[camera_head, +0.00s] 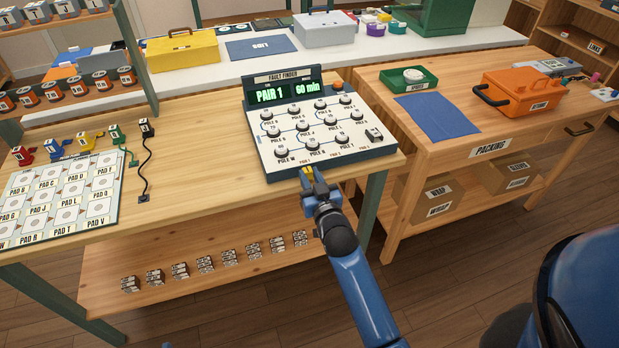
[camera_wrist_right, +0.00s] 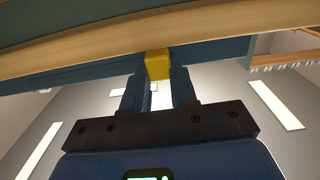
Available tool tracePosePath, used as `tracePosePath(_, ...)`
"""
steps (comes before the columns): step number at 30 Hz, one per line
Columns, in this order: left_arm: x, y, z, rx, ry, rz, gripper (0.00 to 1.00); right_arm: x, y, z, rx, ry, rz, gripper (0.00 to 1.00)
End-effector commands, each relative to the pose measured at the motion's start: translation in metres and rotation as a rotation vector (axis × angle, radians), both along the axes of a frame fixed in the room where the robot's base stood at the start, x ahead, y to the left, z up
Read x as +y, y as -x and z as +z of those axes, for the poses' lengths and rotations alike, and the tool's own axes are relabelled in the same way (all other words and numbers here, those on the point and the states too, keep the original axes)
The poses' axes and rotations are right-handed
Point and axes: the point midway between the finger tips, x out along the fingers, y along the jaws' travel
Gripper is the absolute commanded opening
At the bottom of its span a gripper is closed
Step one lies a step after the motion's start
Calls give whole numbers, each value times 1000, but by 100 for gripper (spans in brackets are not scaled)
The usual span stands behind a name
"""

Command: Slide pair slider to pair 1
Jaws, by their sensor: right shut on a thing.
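The fault finder (camera_head: 262,150) is a pale panel with a dark frame on the wooden bench. Its green display (camera_head: 284,92) reads "PAIR 1" and "60 min". Several black knobs sit on its face, and small pair labels run along its front edge. My right gripper (camera_head: 310,181) is at that front edge, by the leftmost pair label. It is shut on a yellow block, the pair slider (camera_head: 306,171), mostly hidden by the fingers. In the right wrist view, the yellow slider (camera_wrist_right: 158,64) sits between both fingers of the gripper (camera_wrist_right: 158,82). My left gripper is not in view.
A pad board (camera_head: 105,165) with coloured plugs lies on the bench to the left. The packing bench (camera_head: 455,140) stands to the right with an orange toolbox (camera_head: 520,92) and a blue mat (camera_head: 437,115). A lower shelf (camera_head: 215,268) holds several small blocks.

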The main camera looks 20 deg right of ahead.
Motion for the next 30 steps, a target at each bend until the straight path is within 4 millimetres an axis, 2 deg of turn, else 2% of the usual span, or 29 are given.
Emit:
tracePosePath(11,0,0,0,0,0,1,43,3,0,0,-2,-2,6,0)
tracePosePath(12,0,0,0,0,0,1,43,3,0,0,-2,-2,7,29)
tracePosePath(17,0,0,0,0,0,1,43,3,0,0,-2,-2,6,53)
tracePosePath(26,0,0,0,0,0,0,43,2,1,1,-2,-1,4,53)
tracePosePath(30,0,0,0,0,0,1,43,2,7,0,-1,-1,4,53)
